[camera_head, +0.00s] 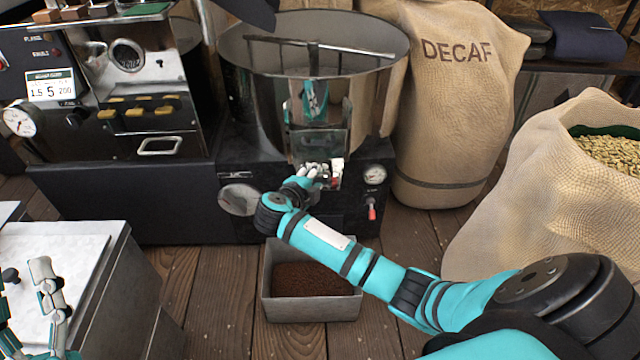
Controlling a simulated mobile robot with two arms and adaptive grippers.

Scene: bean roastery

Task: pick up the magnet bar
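My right arm reaches in from the lower right, and its gripper (318,174) is at the front of the steel roaster drum, just below its discharge chute (320,143). A small red and white piece (336,170) shows right beside the fingertips. I cannot tell whether it is the magnet bar, or whether the fingers are closed on it. No other thing stands out clearly as the magnet bar. My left gripper (27,272) is at the lower left over a white-topped bench, its fingers apart with nothing seen between them.
A metal bin (312,308) of dark grounds stands on the plank floor below my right forearm. A DECAF sack (445,110) and an open sack (545,180) of pale beans stand at right. A control machine (140,85) is at left, the bench (120,262) in front.

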